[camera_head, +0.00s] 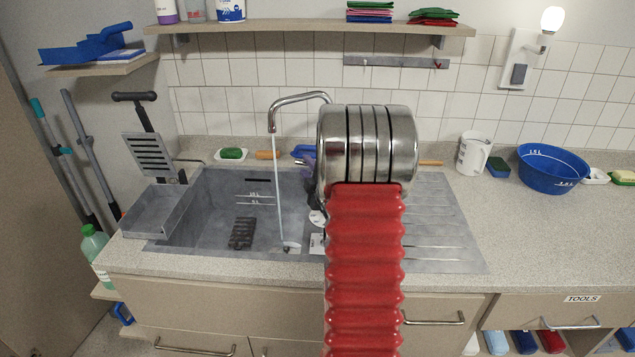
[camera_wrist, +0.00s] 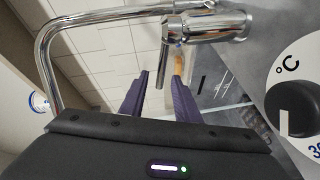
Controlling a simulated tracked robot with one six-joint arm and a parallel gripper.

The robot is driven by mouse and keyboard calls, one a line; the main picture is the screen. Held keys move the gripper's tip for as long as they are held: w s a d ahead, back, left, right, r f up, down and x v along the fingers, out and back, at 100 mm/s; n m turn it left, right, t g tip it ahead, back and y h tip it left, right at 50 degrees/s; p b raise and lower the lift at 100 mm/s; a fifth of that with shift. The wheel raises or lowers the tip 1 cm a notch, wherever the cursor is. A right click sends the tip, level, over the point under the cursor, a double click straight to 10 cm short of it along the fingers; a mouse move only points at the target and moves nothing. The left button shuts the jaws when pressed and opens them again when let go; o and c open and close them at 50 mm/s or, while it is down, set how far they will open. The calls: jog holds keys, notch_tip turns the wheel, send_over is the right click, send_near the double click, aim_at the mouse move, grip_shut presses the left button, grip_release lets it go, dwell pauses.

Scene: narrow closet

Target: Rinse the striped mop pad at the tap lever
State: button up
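The tap (camera_head: 298,98) arches over the sink, and a thin water stream (camera_head: 277,190) falls from its spout into the basin (camera_head: 205,215). In the wrist view the tap body (camera_wrist: 205,25) is at the top, with its metal lever (camera_wrist: 165,75) pointing down. My gripper (camera_wrist: 160,76) has its two purple fingers apart, one on either side of the lever; I cannot tell whether either touches it. In the head view my arm hides most of the gripper. A dark slatted piece (camera_head: 243,233) lies in the basin, left of the stream; I cannot tell whether it is the striped mop pad.
A grey tray (camera_head: 158,210) with a slotted press (camera_head: 150,155) stands at the sink's left. A green sponge (camera_head: 231,154) lies behind the basin. A white jug (camera_head: 473,153) and blue bowl (camera_head: 552,170) stand right. A °C dial (camera_wrist: 298,95) is close on the right in the wrist view.

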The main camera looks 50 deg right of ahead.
jog(key=f+v, duration=0.1)
jog(key=v, duration=0.9)
jog(key=shift+r, duration=0.4)
jog(key=shift+w+a+r, duration=0.1)
jog(key=shift+w+a, duration=0.1)
jog(key=c, duration=0.3)
jog(key=w+a+r+m, duration=0.1)
jog(key=a, duration=0.2)
jog(key=w+a+r+g, duration=0.1)
jog(key=a, duration=0.2)
jog(key=a+r+m+g+y, duration=0.1)
jog(key=a, duration=0.2)
jog(key=shift+w+r+m, duration=0.3)
jog(key=shift+w, duration=0.1)
grip_shut()
jog(key=s+a+r+m+g+y, duration=0.2)
jog(key=a+m, duration=0.1)
jog(key=a, duration=0.8)
jog(key=s+a+m+g+y, duration=0.2)
jog(key=s+a, duration=0.7)
jog(key=a, duration=0.2)
jog(key=s+a+m+g+y, duration=0.2)
jog(key=s+a+g, duration=0.1)
jog(key=s+a, duration=0.6)
jog(key=a, duration=0.3)
jog(key=shift+s+y, duration=0.3)
jog(key=shift+y, duration=0.1)
jog(key=shift+a+r, duration=0.1)
jog(key=shift+a, duration=0.05)
